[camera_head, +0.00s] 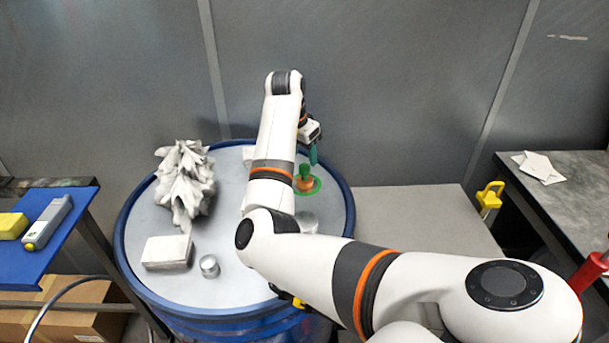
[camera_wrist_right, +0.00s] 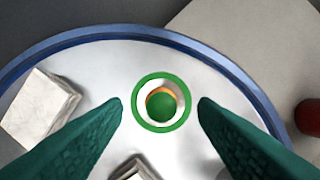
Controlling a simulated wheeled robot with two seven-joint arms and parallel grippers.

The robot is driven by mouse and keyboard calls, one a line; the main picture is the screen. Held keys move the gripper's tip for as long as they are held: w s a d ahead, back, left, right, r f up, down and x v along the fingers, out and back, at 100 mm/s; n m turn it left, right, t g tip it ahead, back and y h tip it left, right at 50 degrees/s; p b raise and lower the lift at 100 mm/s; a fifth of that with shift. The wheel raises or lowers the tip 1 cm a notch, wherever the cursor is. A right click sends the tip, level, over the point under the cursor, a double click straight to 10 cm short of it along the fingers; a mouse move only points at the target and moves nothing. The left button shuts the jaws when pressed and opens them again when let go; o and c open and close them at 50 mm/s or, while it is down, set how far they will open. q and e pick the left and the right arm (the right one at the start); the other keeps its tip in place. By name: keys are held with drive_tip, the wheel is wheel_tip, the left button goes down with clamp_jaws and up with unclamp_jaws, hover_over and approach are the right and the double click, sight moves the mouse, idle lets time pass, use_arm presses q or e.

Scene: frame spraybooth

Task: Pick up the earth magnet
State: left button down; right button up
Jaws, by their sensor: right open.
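What I take to be the earth magnet (camera_head: 305,180) stands upright on the pale lid of the blue drum. It has a green knob on top and an orange body, with a green ring around its foot. In the right wrist view the magnet (camera_wrist_right: 160,105) is seen from above, centred between the fingers. My right gripper (camera_head: 313,153) is open, with green fingers. It is above and apart from the magnet, and holds nothing. My left gripper is not in view.
The drum lid (camera_head: 225,240) also carries a spiky grey-white lump (camera_head: 185,180), a pale block (camera_head: 167,252) and a small metal cylinder (camera_head: 209,266). Another block (camera_wrist_right: 40,103) lies left of the magnet in the wrist view. A blue shelf (camera_head: 60,215) is left, a grey bench (camera_head: 575,190) right.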

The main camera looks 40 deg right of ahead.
sight(304, 165)
drive_tip(key=x, duration=0.2)
drive_tip(key=a+p+x, duration=0.1)
drive_tip(key=x, duration=0.1)
drive_tip(key=shift+s+f, duration=0.15)
drive_tip(key=shift+f, duration=0.1)
drive_tip(key=shift+d+f, duration=0.25)
drive_tip(key=shift+f, duration=0.3)
clamp_jaws()
